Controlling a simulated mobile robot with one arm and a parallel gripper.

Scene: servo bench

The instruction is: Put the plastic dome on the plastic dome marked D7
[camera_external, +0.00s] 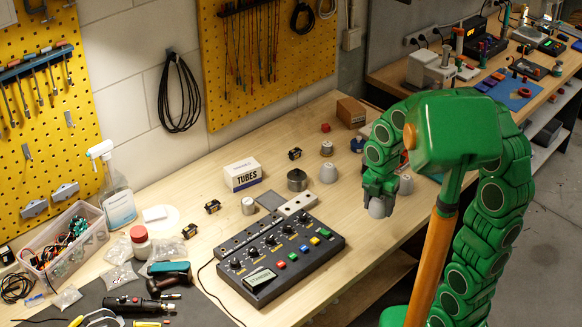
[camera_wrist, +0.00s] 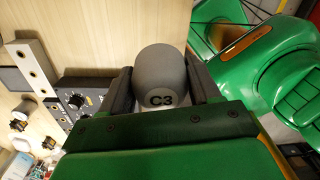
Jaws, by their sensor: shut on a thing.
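My gripper (camera_external: 379,190) is shut on a grey plastic dome (camera_external: 377,209), held above the bench near its front edge. In the wrist view the held dome (camera_wrist: 160,70) sits between the two dark fingers and has "C3" on its lower part. Two other grey domes stand on the bench: one (camera_external: 328,172) left of my gripper and one (camera_external: 405,185) just right of it. I cannot read any marking on them, so I cannot tell which is D7.
A black control box (camera_external: 280,255) with coloured buttons lies left of and in front of my gripper. The bench's front edge is close to my gripper.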

